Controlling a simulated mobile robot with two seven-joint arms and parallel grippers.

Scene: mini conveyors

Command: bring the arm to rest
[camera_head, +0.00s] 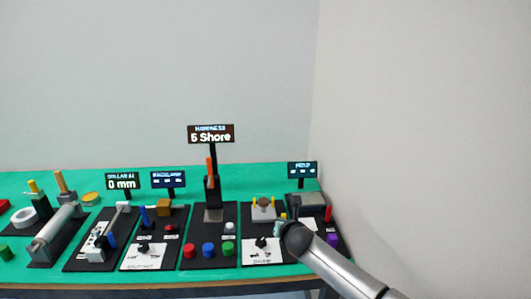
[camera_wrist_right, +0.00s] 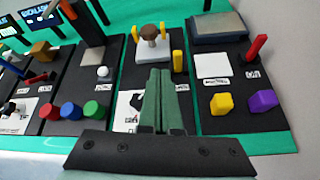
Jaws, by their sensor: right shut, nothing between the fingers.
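My right gripper (camera_head: 283,228) reaches in from the lower right of the head view, over the right end of the bench. In the right wrist view its two green fingers (camera_wrist_right: 160,98) are together with nothing between them. They are in front of a station with a white block, a brown knob (camera_wrist_right: 151,33) and yellow posts (camera_wrist_right: 177,61). The fingers cover part of that station's white card (camera_wrist_right: 128,110). I cannot tell whether they touch anything. My left gripper is in neither view.
A green bench (camera_head: 255,178) carries several black station boards. Right of my gripper a board holds a grey plate (camera_wrist_right: 217,27), a red lever (camera_wrist_right: 257,47), a yellow block (camera_wrist_right: 222,103) and a purple block (camera_wrist_right: 263,101). Displays (camera_head: 211,134) stand behind. A wall (camera_head: 420,150) closes the right side.

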